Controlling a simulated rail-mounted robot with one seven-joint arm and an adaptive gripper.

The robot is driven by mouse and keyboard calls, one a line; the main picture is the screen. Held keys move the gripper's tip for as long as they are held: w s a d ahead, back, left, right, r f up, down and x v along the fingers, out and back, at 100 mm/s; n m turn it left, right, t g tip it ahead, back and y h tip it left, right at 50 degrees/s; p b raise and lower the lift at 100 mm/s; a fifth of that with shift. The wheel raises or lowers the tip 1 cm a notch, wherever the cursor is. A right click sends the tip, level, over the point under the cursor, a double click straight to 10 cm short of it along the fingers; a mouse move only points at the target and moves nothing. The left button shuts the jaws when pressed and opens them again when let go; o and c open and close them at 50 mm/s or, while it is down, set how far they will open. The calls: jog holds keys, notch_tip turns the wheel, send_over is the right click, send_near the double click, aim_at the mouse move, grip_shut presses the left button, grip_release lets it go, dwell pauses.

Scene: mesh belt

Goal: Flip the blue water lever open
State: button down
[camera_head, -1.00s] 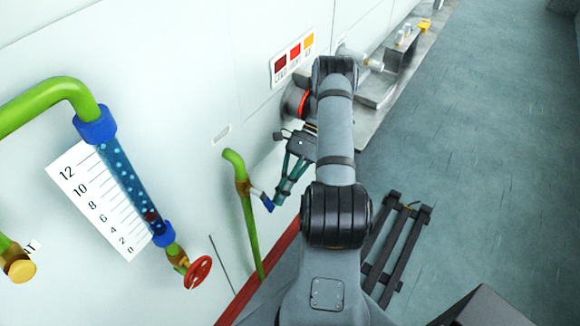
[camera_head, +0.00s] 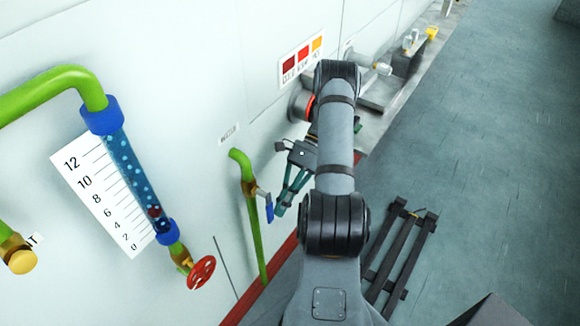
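The blue water lever (camera_head: 269,209) sits on a brass valve (camera_head: 249,187) on a green pipe (camera_head: 253,230) by the wall. The lever sticks out to the right of the valve and its blue end points mostly downward. My gripper (camera_head: 281,209), with teal fingers, is just right of the lever's blue end. A narrow gap seems to lie between fingertips and lever, but contact cannot be told for sure. The fingertips are small and close together, so whether they are open or shut is unclear. Nothing shows held between them.
A blue-capped water gauge (camera_head: 135,175) with a number scale (camera_head: 95,190) and a red wheel valve (camera_head: 201,272) are at left. A dark slatted rack (camera_head: 405,250) lies on the floor at right. Open floor extends beyond it.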

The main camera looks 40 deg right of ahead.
jog(key=v, duration=0.7)
jog(key=shift+d, duration=0.25)
jog(key=shift+a+r, duration=0.1)
